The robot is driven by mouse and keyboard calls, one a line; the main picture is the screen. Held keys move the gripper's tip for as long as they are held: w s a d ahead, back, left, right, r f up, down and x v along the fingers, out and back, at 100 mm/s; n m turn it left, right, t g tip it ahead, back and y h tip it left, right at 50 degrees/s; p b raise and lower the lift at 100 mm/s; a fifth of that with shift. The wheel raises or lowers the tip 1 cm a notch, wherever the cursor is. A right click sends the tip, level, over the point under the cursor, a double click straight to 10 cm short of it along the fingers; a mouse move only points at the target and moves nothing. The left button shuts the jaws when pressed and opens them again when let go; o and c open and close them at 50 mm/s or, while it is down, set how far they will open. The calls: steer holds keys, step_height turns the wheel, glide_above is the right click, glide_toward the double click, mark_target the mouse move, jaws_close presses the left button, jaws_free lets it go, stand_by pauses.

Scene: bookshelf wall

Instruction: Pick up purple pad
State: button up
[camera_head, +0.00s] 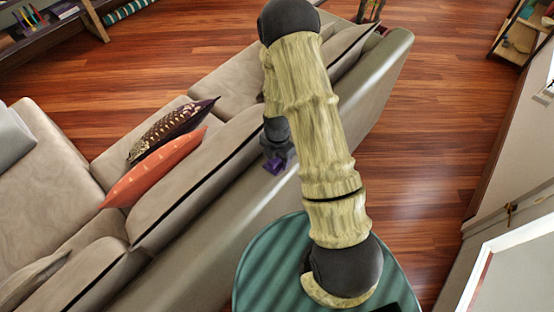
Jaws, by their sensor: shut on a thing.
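A small purple pad (274,167) shows at the end of my arm, in the middle of the picture. My gripper (278,158) is dark and partly hidden behind my arm. It is shut on the purple pad. The pad appears just in front of the back of the beige sofa; whether it touches the sofa I cannot tell. The fingertips are too small to make out clearly.
The beige sofa (200,190) fills the left and middle, with an orange pillow (155,170) and a dark patterned pillow (172,128) on it. Wooden floor (435,130) is open to the right. A shelf (520,35) stands at the upper right.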

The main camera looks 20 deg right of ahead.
step_height(320, 180, up, 9)
steer(key=shift+r+b, duration=0.15)
steer(key=shift+b, duration=0.6)
steer(key=o, duration=0.5)
steer(key=c, duration=0.3)
steer(key=m+p, duration=0.2)
steer(key=m, duration=0.1)
steer(key=w+r+m+p, duration=0.1)
steer(key=m, duration=0.1)
steer(key=shift+a, duration=0.1)
steer(key=m+p, duration=0.1)
steer(key=m, duration=0.1)
steer(key=m+p, duration=0.1)
steer(key=shift+w+r+m, duration=0.1)
steer(key=shift+w+m, duration=0.1)
steer(key=shift+m, duration=0.2)
steer(key=m+p, duration=0.2)
steer(key=m, duration=0.3)
steer(key=w+m+p, duration=0.1)
steer(key=m+p, duration=0.2)
steer(key=m, duration=0.2)
steer(key=m+p, duration=0.2)
steer(key=m, duration=0.4)
steer(key=shift+w+r, duration=0.1)
steer(key=shift+w, duration=0.25)
